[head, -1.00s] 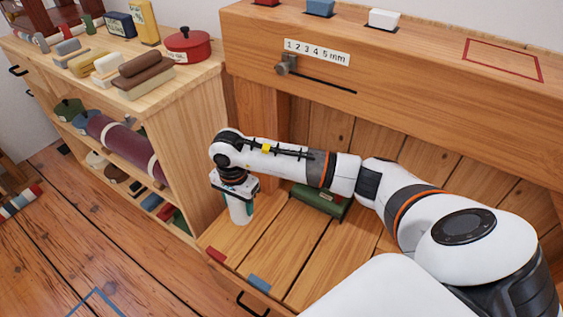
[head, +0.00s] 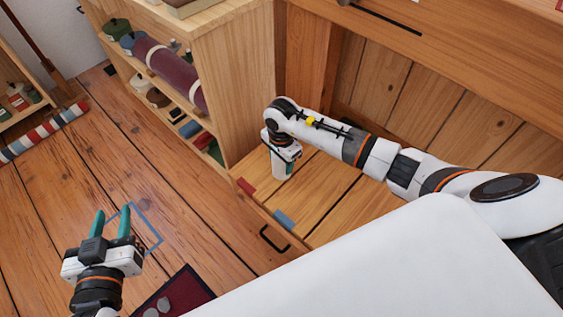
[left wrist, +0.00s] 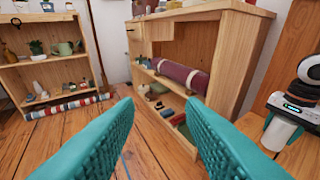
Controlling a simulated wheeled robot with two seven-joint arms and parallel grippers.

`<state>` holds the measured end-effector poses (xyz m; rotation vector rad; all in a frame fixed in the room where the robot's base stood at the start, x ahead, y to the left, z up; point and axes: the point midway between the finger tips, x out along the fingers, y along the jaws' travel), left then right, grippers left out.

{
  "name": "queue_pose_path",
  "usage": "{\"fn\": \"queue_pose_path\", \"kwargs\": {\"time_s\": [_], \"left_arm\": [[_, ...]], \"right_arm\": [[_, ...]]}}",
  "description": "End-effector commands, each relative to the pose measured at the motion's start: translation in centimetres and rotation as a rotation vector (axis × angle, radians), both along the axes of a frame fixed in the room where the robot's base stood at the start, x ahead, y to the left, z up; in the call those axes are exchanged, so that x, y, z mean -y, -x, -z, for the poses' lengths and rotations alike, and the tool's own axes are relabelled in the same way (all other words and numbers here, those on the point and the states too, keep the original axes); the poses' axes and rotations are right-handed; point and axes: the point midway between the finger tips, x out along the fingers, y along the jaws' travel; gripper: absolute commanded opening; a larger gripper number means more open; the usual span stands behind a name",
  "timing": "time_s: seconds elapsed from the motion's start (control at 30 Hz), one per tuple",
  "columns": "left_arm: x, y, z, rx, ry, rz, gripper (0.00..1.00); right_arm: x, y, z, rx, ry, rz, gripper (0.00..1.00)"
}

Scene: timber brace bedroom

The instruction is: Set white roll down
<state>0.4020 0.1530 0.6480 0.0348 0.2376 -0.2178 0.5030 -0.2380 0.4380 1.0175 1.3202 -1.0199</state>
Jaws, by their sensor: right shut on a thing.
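The white roll (head: 279,169) is upright in my right gripper (head: 282,158), low over the left end of the wooden bench (head: 318,190). I cannot tell whether its bottom touches the planks. The roll also shows at the right of the left wrist view (left wrist: 278,133), below my right gripper's body. My right gripper is shut on the roll, its fingers mostly hidden. My left gripper (head: 112,214) is open and empty above the floor at the lower left of the head view. Its teal fingers frame the left wrist view.
A red patch (head: 246,186) and a blue patch (head: 283,219) mark the bench's front edge. A shelf unit (head: 238,85) holding a maroon roll (head: 170,72) stands left of the bench. Bare planks lie around the white roll. A striped roll (head: 45,132) lies on the floor.

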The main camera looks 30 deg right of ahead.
Motion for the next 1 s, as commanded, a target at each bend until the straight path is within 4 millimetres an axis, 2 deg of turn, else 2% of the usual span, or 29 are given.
{"fn": "queue_pose_path", "kwargs": {"time_s": [0.1,0.67,0.7,0.8,1.0], "left_arm": [[0.3,-0.3,-0.9,0.06,0.015,0.004,0.36],[0.5,-0.5,-1.8,0.118,0.03,0.007,0.36],[0.5,-0.6,-1.9,0.125,0.032,0.008,0.36],[0.5,-0.6,-2.0,0.127,0.032,0.008,0.36],[0.5,-0.6,-1.9,0.125,0.032,0.008,0.36]], "right_arm": [[-0.1,0.0,0.9,0.0,-0.002,0.0,0.28],[0.0,-0.1,1.1,0.002,-0.001,-0.001,0.28],[0.0,0.0,1.2,0.001,0.0,-0.001,0.57],[0.0,0.0,1.1,0.001,0.0,-0.001,0.73],[0.0,0.0,1.1,0.001,0.0,-0.001,0.76]]}}
